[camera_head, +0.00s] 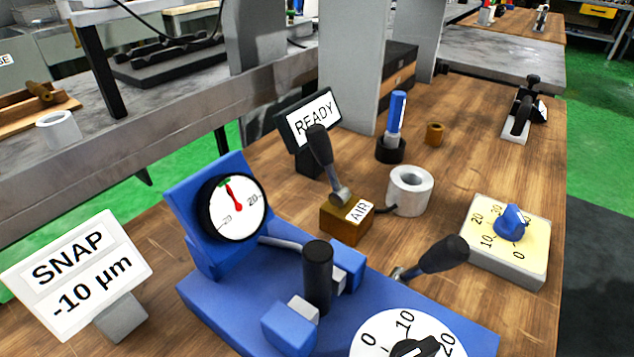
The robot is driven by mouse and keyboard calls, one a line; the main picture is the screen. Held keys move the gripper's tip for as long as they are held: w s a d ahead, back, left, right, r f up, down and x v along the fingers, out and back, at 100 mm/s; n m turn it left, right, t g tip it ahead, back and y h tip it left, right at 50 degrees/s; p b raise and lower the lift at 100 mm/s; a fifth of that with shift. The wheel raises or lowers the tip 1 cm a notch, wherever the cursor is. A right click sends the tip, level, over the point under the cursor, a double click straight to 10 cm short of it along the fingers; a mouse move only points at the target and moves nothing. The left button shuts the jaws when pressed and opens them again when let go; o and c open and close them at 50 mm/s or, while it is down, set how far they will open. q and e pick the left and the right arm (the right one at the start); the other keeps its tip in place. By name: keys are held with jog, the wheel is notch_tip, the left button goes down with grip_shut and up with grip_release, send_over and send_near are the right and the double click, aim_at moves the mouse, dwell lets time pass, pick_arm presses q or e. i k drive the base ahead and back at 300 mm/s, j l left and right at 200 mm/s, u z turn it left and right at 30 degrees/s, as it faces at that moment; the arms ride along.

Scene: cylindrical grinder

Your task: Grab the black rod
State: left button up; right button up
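A short black rod (317,277) stands upright on the blue gauge fixture (225,300), between two blue blocks. A thin grey probe from the dial gauge (233,206) reaches toward it from behind. The rod's lower end is partly hidden by the near blue block (290,328) and its light grey pad. A black-handled lever (440,256) rises from the fixture to the right of the rod. Neither of my grippers shows in this view.
An AIR lever box (345,218), a grey ring (409,190) and a READY display (310,119) stand behind the fixture. A yellow dial box (508,242) is at right, a SNAP sign (80,272) at left. Bare wood (465,165) shows at the back right.

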aim_at(318, 255)
jog(key=j+z, duration=0.15)
jog(key=z, duration=0.25)
jog(key=i+j+z, duration=0.1)
jog(key=z, duration=0.25)
jog(key=j+z, duration=0.4)
jog(key=l, duration=0.1)
